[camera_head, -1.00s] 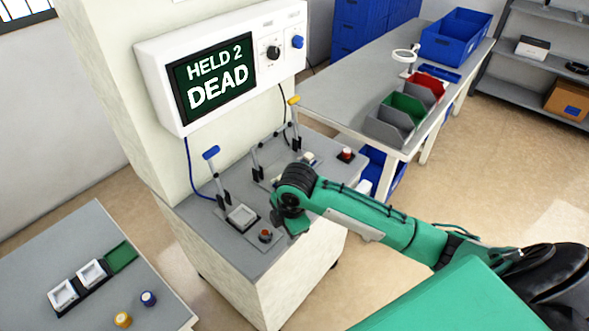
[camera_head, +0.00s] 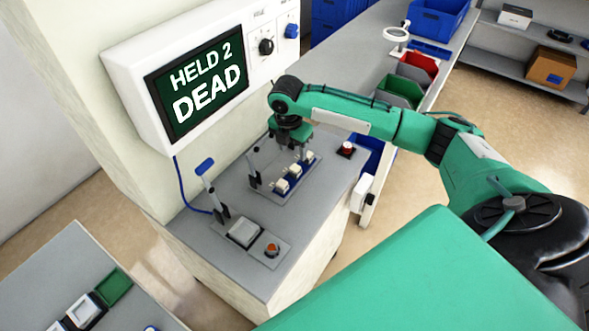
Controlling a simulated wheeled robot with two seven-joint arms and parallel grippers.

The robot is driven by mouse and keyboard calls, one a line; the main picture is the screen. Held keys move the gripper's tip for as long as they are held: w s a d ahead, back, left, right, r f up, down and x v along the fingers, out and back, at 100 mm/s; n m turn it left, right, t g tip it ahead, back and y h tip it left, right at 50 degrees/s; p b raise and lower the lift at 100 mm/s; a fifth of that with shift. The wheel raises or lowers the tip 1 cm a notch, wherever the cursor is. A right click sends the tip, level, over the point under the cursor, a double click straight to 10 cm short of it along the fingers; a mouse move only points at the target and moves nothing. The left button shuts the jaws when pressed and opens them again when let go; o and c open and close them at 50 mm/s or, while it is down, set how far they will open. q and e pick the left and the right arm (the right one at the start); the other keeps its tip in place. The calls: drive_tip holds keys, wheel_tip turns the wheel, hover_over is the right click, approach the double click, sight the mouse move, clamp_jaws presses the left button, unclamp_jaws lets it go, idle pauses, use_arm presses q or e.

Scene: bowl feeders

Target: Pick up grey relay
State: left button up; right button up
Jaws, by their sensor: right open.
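My right gripper (camera_head: 292,146) is open and points down just above a small fixture on the grey cabinet top. In the fixture sits a row of small pale blocks (camera_head: 282,186), some with blue on the sides. The gripper is over the far end of this row, and its fingers partly cover that end. I cannot tell which block is the grey relay, or whether the fingers touch one. My left gripper is not in view.
A display reading "HELD 2 DEAD" (camera_head: 205,90) hangs above the cabinet top (camera_head: 205,238). A blue-handled lever (camera_head: 205,167), a white square plate (camera_head: 243,232) and a red button (camera_head: 272,250) stand at the left. Another red button (camera_head: 345,149) is right of the fixture.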

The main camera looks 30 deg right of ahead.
sight(295, 168)
drive_tip(key=f, duration=0.2)
drive_tip(key=shift+w+d+f, duration=0.1)
drive_tip(key=shift+w+f, duration=0.15)
drive_tip(key=shift+f, duration=0.1)
drive_tip(key=shift+s+d+f+p, duration=0.15)
drive_tip(key=shift+f+p, duration=0.3)
drive_tip(key=shift+f, duration=0.45)
drive_tip(key=f, duration=0.2)
drive_tip(key=shift+d+f+p, duration=0.2)
drive_tip(key=shift+f+p, duration=0.1)
drive_tip(key=shift+f, duration=0.05)
drive_tip(key=shift+d+f, duration=0.1)
drive_tip(key=shift+f, duration=0.45)
drive_tip(key=c, duration=0.9)
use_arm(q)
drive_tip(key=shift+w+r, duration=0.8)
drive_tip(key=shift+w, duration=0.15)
use_arm(e)
drive_tip(key=shift+c, duration=0.9)
